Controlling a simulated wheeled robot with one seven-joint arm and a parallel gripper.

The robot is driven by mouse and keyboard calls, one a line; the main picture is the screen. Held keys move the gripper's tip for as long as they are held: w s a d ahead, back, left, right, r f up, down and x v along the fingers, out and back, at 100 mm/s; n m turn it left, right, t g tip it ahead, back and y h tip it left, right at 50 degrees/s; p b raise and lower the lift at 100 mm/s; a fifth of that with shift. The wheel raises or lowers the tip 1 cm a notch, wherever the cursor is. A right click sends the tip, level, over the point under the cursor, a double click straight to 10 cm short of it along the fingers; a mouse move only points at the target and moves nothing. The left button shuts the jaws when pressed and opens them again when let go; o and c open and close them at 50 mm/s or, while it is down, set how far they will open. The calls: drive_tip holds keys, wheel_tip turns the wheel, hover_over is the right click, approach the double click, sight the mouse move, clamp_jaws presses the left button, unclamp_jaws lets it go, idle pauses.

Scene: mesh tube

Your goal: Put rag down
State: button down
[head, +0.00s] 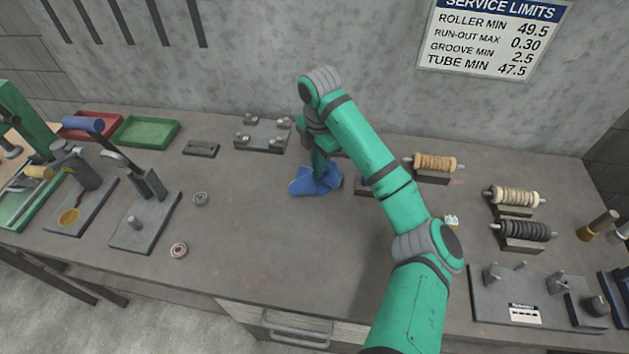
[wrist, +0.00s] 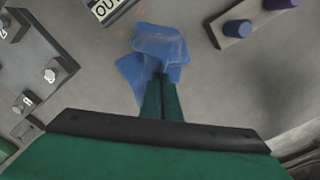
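The blue rag (head: 304,185) is at the middle of the workbench (head: 250,225), crumpled, below my gripper (head: 320,170). In the wrist view the rag (wrist: 150,68) spreads out beyond my fingertips (wrist: 163,82). The two fingers are close together, with cloth bunched at their tips, so my gripper looks shut on the rag. The rag looks at or just above the bench top; I cannot tell whether it bears fully on it. My arm hides part of the bench behind and to the right of the rag.
A plate with several metal posts (head: 263,136) stands behind the rag. Rollers on stands (head: 435,163) are at the right. A press (head: 146,205) and bearing rings (head: 179,250) are at the left. The bench is clear in front of the rag.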

drive_tip(key=shift+s+d+f, duration=0.4)
drive_tip(key=shift+d+f, duration=0.05)
drive_tip(key=shift+d, duration=0.2)
drive_tip(key=shift+s+d+f, duration=0.4)
drive_tip(key=shift+d+f, duration=0.1)
drive_tip(key=shift+d, duration=0.1)
drive_tip(key=shift+s+d+f, duration=0.4)
drive_tip(key=shift+d+f, duration=0.05)
drive_tip(key=shift+d, duration=0.2)
drive_tip(key=c, duration=1.6)
unclamp_jaws()
drive_tip(key=shift+w, duration=0.1)
drive_tip(key=shift+o, duration=0.2)
